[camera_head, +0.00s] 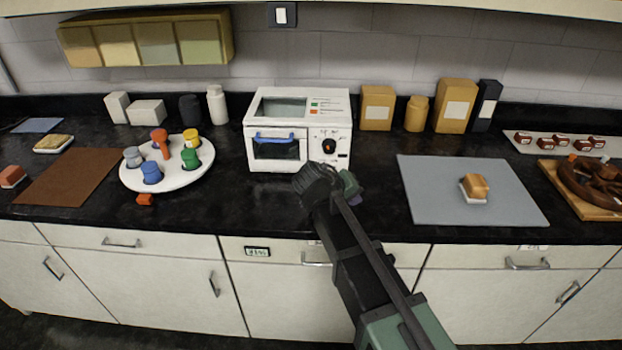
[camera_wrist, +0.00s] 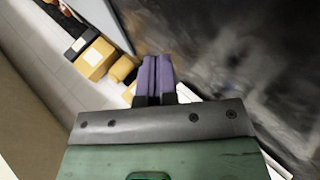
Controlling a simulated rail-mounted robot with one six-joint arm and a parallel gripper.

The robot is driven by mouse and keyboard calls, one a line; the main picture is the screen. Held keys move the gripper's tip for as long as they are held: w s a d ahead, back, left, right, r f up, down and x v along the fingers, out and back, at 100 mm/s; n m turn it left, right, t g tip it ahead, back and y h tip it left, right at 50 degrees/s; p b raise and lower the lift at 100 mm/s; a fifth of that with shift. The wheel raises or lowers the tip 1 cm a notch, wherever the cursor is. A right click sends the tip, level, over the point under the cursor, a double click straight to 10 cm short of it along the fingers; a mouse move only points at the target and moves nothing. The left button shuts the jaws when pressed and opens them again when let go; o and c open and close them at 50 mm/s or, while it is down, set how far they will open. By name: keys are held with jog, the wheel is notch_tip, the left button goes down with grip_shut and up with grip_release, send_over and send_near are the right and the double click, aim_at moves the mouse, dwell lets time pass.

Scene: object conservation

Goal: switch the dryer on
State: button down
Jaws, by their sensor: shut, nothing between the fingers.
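The dryer (camera_head: 297,112) is a white box at the back middle of the counter in the head view. It has a dark window with a blue handle (camera_head: 275,136), and a black round knob (camera_head: 329,146) on a white panel at its right. The door looks shut. My gripper (camera_head: 355,194) is in front of the dryer's lower right, below the knob in the picture. Whether it touches the dryer cannot be told. In the wrist view its purple fingers (camera_wrist: 156,72) are together with nothing between them. My wrist hides part of the counter in front of the dryer.
A white round tray (camera_head: 186,178) with several coloured-capped containers stands at left. A grey mat (camera_head: 430,198) with a small tan block (camera_head: 475,185) lies at right. Tan containers (camera_head: 376,108) stand against the wall right of the dryer. The counter between dryer and mat is clear.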

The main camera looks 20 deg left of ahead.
jog(key=a+t, duration=0.1)
jog(key=a, duration=0.4)
jog(key=a+r+n+t+b, duration=0.1)
jog(key=a+t, duration=0.1)
jog(key=a, duration=0.4)
jog(key=s+a+r+n+t+b, duration=0.1)
jog(key=a+t, duration=0.1)
jog(key=a, duration=0.4)
jog(key=shift+a+r, duration=0.1)
jog(key=shift+a, duration=0.15)
jog(key=shift+a+r+n+t, duration=0.15)
jog(key=shift+a+n+t, duration=0.1)
jog(key=shift+n+t, duration=0.05)
jog(key=shift+d, duration=0.1)
jog(key=b+x, duration=0.3)
jog(key=x, duration=0.5)
jog(key=shift+w+d+f, duration=0.1)
jog(key=shift+w+f, duration=0.2)
jog(key=shift+w, duration=0.05)
jog(key=shift+w+d+f+b, duration=0.1)
jog(key=shift+w+d+b, duration=0.2)
jog(key=shift+w, duration=0.3)
